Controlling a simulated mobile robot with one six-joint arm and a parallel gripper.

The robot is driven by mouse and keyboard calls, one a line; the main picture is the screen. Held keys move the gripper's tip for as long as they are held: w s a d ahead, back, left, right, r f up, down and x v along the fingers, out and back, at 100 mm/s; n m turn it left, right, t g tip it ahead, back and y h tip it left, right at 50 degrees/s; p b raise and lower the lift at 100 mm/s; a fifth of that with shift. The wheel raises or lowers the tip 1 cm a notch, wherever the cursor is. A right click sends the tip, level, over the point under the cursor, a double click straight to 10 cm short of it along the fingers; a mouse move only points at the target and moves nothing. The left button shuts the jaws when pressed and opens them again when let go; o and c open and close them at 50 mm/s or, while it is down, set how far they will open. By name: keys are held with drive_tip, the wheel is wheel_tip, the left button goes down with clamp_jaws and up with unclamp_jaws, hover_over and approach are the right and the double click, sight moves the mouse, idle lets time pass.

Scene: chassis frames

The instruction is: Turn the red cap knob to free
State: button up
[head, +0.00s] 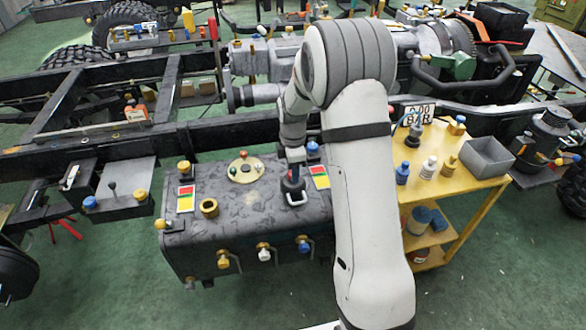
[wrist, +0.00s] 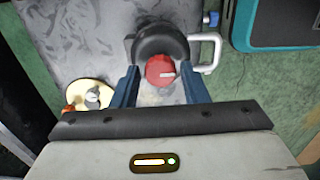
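The red cap knob (wrist: 158,68) shows in the wrist view, round, with a short white mark pointing to the right. A black round part (wrist: 160,40) lies just beyond it. My gripper (wrist: 160,75) is open, with one blue finger on each side of the knob and a visible gap on both sides; no contact shows. In the head view my gripper (head: 292,180) points down over the right part of the dark tank top (head: 240,205). There the knob is mostly hidden by the gripper, and I cannot make out its mark.
A cream disc (head: 245,167) with a small knob sits left of my gripper. Colour-striped plates (head: 186,198) (head: 319,177) stand on the tank. Several valves line its front, one yellow (head: 223,262). A yellow cart (head: 455,187) with bottles and a grey bin is at right.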

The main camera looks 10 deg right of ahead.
drive_tip(key=shift+o, duration=1.1)
wheel_tip(320, 180, up, 7)
drive_tip(key=shift+r+p, duration=0.2)
drive_tip(key=shift+p, duration=0.1)
drive_tip(key=shift+r, duration=0.2)
